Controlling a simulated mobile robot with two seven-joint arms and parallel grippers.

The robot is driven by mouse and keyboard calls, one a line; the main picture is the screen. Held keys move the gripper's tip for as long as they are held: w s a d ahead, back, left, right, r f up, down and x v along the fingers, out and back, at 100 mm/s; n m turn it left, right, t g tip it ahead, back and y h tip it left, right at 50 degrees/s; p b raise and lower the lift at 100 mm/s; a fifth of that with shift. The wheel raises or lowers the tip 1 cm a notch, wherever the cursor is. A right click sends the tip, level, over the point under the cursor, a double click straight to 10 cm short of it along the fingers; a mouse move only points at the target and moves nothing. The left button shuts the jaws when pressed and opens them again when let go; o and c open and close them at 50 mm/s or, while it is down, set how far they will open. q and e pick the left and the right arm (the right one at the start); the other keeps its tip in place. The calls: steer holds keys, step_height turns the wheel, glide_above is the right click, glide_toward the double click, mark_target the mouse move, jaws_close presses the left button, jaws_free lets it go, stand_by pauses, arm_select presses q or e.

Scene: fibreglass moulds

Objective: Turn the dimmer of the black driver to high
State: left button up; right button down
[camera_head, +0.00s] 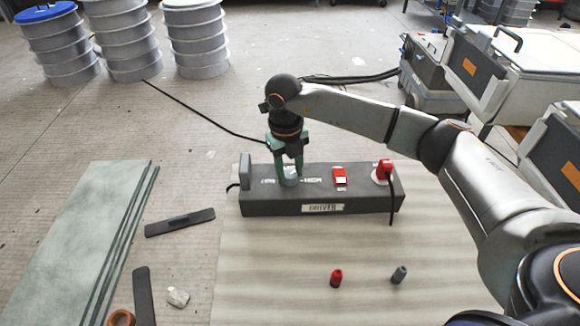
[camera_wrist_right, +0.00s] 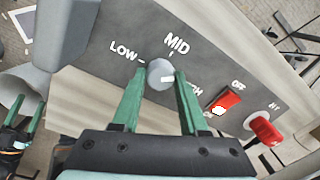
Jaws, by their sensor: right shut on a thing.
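The black driver (camera_head: 270,205) lies on the pale mat, with its DRIVER label facing me. Its grey round dimmer knob (camera_wrist_right: 160,73) sits between printed LOW and MID marks and a partly hidden third label, seemingly HIGH. The knob's white pointer line is turned to the right, toward that third label. My right gripper (camera_head: 289,181) is over the knob, its green fingers (camera_wrist_right: 158,88) shut on the knob's two sides. At the left edge of the right wrist view, green fingers (camera_wrist_right: 37,122) show, apparently my left gripper; its opening is unclear.
On the driver sit a red switch (camera_head: 340,175) marked OFF and a red plug (camera_head: 385,168) with a black cable. Red (camera_head: 336,278) and grey (camera_head: 398,274) small pieces stand on the mat in front. Green-grey sheets (camera_head: 85,245) lie at left; drums (camera_head: 130,42) stand behind.

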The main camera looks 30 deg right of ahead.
mark_target(286, 174)
steer(key=m+p, duration=0.1)
steer(key=m, duration=0.2)
steer(key=shift+r, duration=0.1)
steer(key=m+p, duration=0.1)
steer(key=m, duration=0.2)
steer(key=shift+p, duration=0.3)
steer(key=shift+m, duration=0.6)
arm_select(q)
steer(key=shift+s+a+r, duration=0.1)
steer(key=shift+s+r, duration=0.05)
steer(key=shift+r, duration=0.3)
steer(key=shift+s+a+r, duration=0.1)
steer(key=shift+s+r, duration=0.05)
steer(key=shift+r, duration=0.3)
arm_select(e)
steer(key=shift+m, duration=0.3)
arm_select(q)
steer(key=shift+w+r, duration=0.2)
steer(key=shift+w, duration=0.05)
arm_select(e)
steer(key=shift+c, duration=2.2)
jaws_free()
arm_select(q)
steer(key=shift+a+r+p, duration=0.1)
steer(key=shift+r+p, duration=0.05)
steer(key=shift+p, duration=0.3)
arm_select(e)
step_height(286, 174, up, 12)
steer(key=shift+w+a+r, duration=0.15)
steer(key=shift+w+a, duration=0.15)
